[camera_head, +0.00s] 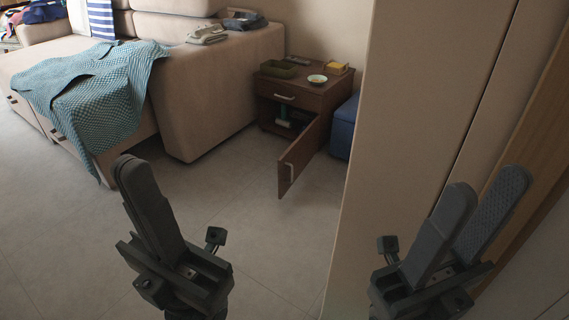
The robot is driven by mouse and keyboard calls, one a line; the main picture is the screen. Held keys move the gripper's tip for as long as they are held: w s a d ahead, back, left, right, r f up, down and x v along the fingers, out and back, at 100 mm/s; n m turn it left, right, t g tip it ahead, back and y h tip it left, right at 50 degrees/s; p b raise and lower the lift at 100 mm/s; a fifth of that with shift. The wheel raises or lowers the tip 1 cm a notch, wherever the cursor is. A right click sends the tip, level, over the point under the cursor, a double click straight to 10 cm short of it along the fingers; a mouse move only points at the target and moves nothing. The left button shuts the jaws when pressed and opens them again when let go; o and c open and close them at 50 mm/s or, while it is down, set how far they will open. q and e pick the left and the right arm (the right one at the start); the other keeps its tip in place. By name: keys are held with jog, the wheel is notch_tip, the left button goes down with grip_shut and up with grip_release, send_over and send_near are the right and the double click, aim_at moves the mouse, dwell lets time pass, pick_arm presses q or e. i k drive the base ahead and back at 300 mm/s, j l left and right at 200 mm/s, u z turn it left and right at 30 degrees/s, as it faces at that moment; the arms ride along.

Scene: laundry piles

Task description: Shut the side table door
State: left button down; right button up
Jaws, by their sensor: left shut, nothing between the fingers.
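The side table (318,98) is a dark wooden cabinet standing beyond the sofa's right end. The drawer (287,97) above is shut. Inside the open compartment several small items (287,118) show dimly. My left gripper (124,168) is shut and empty, in the foreground, apart from the table. My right gripper (490,190) is in the foreground at the right, its fingers spread and nothing seen between them.
A tray (279,69), a bowl (317,79) and a yellow item (336,68) lie on the table top. A blue box (343,128) stands at its right. A beige sofa (215,95) with a teal blanket (88,88) is at the left. A tall beige panel (405,110) blocks the right. The floor (240,195) before the door is clear.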

aim_at(290, 165)
jog(key=i+j+z, duration=0.2)
jog(key=j+z, duration=0.3)
jog(key=i+j+z, duration=0.15)
jog(key=j+z, duration=0.8)
